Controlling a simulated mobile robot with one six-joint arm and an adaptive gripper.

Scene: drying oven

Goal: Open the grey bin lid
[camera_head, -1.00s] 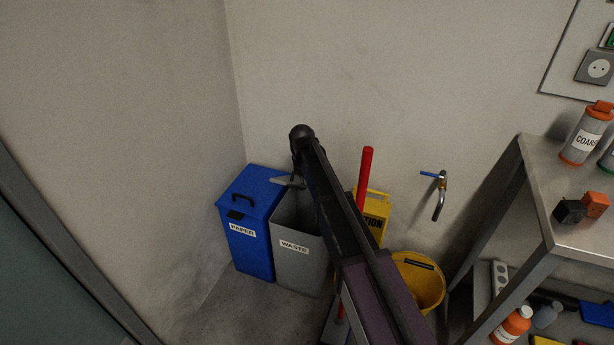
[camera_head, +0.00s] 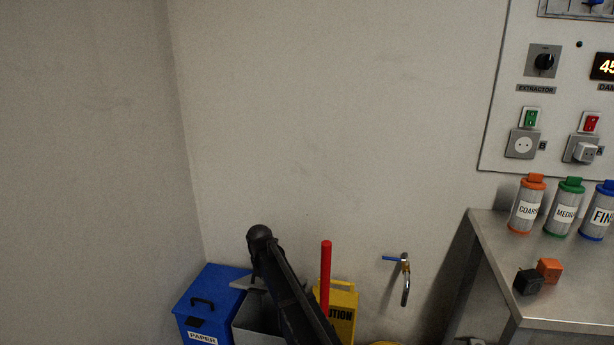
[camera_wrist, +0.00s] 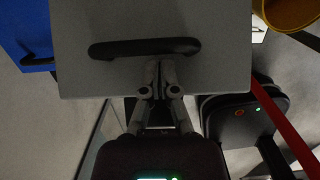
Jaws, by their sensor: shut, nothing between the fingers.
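The grey bin (camera_head: 256,322) stands right of the blue bin in the head view, partly behind my arm and cut off by the lower edge. It looks open, with a light grey edge of its lid (camera_head: 246,283) raised at the back. In the wrist view the flat grey lid (camera_wrist: 150,75) fills the upper middle, with its black bar handle (camera_wrist: 145,48) across it. My gripper (camera_wrist: 159,90) is shut and empty, its fingertips in front of the lid just below the handle. I cannot tell whether they touch it. The gripper is hidden in the head view.
The blue paper bin (camera_head: 206,300) is close on the left. A wall tap (camera_head: 404,280) and a metal table (camera_head: 500,260) are further right.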

